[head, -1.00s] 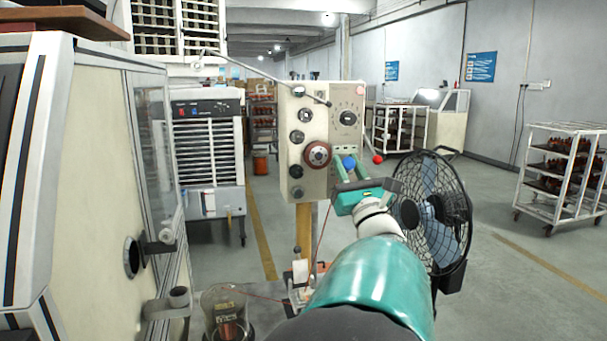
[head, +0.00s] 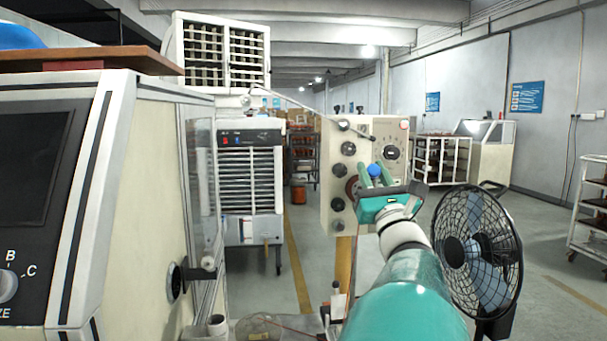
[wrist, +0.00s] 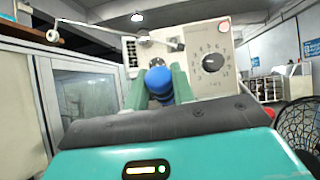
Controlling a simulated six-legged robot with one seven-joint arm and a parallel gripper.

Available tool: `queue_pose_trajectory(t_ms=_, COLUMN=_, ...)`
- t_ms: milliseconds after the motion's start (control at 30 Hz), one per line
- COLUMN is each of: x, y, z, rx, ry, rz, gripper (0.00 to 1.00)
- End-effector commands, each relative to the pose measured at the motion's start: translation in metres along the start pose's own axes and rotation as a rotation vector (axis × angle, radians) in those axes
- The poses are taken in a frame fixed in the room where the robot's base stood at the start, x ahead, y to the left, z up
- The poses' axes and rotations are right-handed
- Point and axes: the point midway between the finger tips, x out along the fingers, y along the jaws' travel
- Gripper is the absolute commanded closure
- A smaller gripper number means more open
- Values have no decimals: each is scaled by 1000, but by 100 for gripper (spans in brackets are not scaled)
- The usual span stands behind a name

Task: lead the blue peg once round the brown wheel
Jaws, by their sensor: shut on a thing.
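The blue peg (head: 376,170) is between the two green fingers of my gripper (head: 374,176), which is shut on it. In the wrist view the round blue end of the peg (wrist: 158,82) shows between the fingers (wrist: 159,88). The brown wheel (head: 352,187) is on the front of the pale control panel (head: 338,207). My gripper covers its right part in the head view. The peg appears above and to the right of the wheel's visible part. I cannot make out the wheel in the wrist view, or judge the gap between peg and panel.
Dark knobs (head: 340,170) line the panel's left side, and a dial (head: 391,152) is at its upper right. A thin rod (head: 300,103) reaches to the panel from the upper left. A black fan (head: 476,250) stands close right of my arm. A cream machine (head: 150,190) fills the left.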

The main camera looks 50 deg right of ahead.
Motion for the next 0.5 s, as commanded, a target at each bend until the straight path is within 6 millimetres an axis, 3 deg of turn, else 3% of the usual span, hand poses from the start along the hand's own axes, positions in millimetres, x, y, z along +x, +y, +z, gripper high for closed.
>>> queue_pose_trajectory(t_ms=300, x=-10, y=26, z=-16, rx=2, ry=1, rz=1, gripper=93)
queue_pose_trajectory(t_ms=500, x=-21, y=30, z=-33, rx=2, ry=2, rz=0, gripper=93)
